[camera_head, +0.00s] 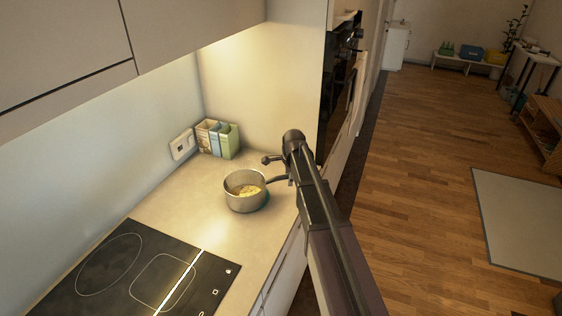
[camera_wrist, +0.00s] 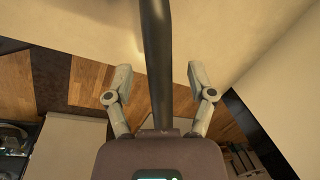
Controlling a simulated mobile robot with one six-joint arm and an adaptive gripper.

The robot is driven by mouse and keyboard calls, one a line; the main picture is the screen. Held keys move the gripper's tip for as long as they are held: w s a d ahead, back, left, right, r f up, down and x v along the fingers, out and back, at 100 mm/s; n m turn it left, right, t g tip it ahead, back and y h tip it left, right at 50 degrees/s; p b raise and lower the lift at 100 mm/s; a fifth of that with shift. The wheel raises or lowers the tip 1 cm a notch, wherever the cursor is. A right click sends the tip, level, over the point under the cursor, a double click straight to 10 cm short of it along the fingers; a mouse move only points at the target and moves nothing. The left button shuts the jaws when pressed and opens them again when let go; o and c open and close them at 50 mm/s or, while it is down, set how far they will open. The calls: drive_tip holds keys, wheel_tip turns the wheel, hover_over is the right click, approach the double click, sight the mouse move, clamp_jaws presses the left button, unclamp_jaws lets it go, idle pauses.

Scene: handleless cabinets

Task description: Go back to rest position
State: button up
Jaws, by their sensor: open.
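My gripper (camera_wrist: 158,78) shows in the wrist view with its two grey fingers spread apart. A dark bar (camera_wrist: 157,40) runs between them down to the palm; it looks like the pot's handle, but I cannot tell whether it touches. In the head view my gripper (camera_head: 275,160) is at the counter's right edge, beside the dark handle of a metal pot (camera_head: 244,203). My arm reaches forward and partly hides the handle's end. The pot stands upright on the counter with yellowish food inside.
A black cooktop (camera_head: 130,270) lies in the counter (camera_head: 175,207) at the near left. Several small boxes (camera_head: 218,138) stand at the back wall. Upper cabinets (camera_head: 60,50) overhang on the left. A tall oven unit (camera_head: 338,80) stands beyond my arm.

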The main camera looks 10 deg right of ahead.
drive_tip(key=shift+r, duration=0.1)
drive_tip(key=p+v, duration=0.3)
drive_tip(key=w+p+v, duration=0.1)
drive_tip(key=p+v, duration=0.4)
drive_tip(key=p, duration=0.1)
drive_tip(key=shift+w+a+r, duration=0.15)
drive_tip(key=shift+w+r, duration=0.2)
drive_tip(key=shift+r, duration=0.25)
drive_tip(key=shift+r+p, duration=0.45)
drive_tip(key=shift+p, duration=0.1)
